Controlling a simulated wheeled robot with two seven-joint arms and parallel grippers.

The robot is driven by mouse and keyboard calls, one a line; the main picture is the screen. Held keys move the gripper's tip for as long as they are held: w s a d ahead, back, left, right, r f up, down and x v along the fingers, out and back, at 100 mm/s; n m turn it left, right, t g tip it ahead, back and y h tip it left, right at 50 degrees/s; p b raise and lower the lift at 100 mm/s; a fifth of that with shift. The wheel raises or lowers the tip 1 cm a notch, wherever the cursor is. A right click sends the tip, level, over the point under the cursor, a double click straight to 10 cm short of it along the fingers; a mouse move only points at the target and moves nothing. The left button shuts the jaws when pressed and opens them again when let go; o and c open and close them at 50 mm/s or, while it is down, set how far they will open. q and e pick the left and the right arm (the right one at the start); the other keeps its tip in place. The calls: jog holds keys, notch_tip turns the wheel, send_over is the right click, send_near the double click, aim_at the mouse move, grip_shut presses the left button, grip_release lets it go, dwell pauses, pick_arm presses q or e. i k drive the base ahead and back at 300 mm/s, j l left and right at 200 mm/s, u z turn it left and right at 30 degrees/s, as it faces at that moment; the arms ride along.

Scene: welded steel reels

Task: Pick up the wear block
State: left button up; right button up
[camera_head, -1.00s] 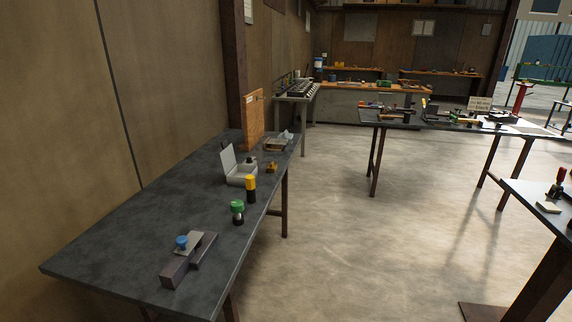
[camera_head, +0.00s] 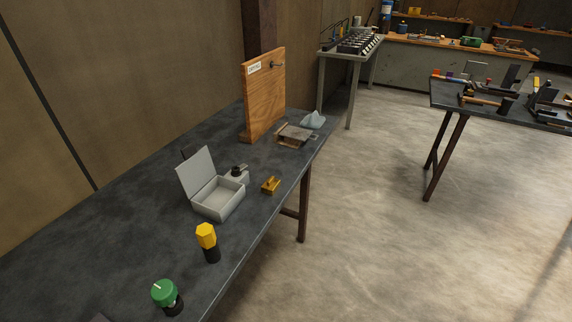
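No object is labelled as the wear block, and I cannot tell for certain which one it is. A small ochre block-like piece (camera_head: 270,186) with a raised part on top lies near the right edge of the dark workbench (camera_head: 120,230). A flat grey-brown piece (camera_head: 295,134) lies farther back on the same bench. A dark corner of something (camera_head: 101,318) shows at the bottom edge of the view, mostly cut off. Neither of my grippers is in view.
An open grey box (camera_head: 219,201), a yellow-topped black cylinder (camera_head: 208,243) and a green-capped item (camera_head: 166,296) stand on the bench. An upright wooden board (camera_head: 264,95) stands behind. The floor (camera_head: 380,240) to the right is clear up to another table (camera_head: 520,112).

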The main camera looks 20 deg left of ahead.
aim_at(272, 184)
jog(key=i+u, duration=0.4)
jog(key=i+l+u, duration=0.25)
jog(key=i+u, duration=0.2)
jog(key=i+l+u, duration=0.4)
jog(key=k+j, duration=0.1)
